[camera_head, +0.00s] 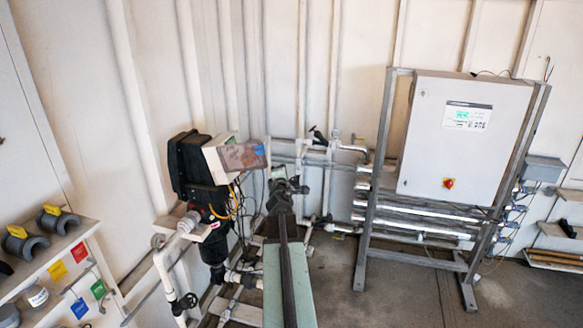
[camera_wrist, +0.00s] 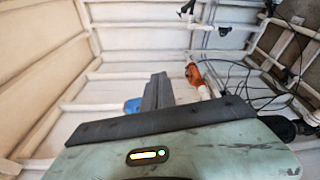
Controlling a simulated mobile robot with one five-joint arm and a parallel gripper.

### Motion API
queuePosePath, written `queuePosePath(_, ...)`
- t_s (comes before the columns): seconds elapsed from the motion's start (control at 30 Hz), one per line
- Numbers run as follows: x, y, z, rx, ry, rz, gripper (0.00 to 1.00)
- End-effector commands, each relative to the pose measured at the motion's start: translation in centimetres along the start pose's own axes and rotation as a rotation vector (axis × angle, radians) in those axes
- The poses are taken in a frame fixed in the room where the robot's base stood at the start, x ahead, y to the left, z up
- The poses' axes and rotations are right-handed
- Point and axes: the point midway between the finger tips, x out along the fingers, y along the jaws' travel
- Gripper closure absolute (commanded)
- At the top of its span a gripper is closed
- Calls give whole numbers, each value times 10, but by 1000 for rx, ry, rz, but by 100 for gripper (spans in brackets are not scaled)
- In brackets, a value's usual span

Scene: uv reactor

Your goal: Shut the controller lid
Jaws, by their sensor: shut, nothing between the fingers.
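The controller is a beige box (camera_head: 217,160) on the front of a black valve head, left of centre in the head view. A brownish, see-through flat panel with a blue tab, which looks like its lid (camera_head: 243,157), stands out to the right of the box, so it looks open. My gripper (camera_head: 279,188) is shut and empty, to the right of and below the lid, with a visible gap in the picture. Depth between them is hard to judge. In the wrist view my shut fingers (camera_wrist: 158,88) point away, and the lid cannot be made out clearly.
A black valve head (camera_head: 188,165) carries the controller, with white pipes below. A large grey cabinet (camera_head: 465,140) on a metal frame stands right. A shelf (camera_head: 50,250) with grey fittings is at left. In the wrist view an orange part (camera_wrist: 193,75) is beyond my fingers.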

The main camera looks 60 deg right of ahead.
Motion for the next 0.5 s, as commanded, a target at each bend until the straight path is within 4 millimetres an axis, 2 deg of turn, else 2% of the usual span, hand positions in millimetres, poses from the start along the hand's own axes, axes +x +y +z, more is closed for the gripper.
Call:
queuePosePath(0.07, -8, 2, 17, 3, -3, 1, 100)
queuePosePath(0.2, -11, 1, 27, 1, 0, 0, 100)
queuePosePath(0.5, -14, 0, 36, 0, -1, 1, 100)
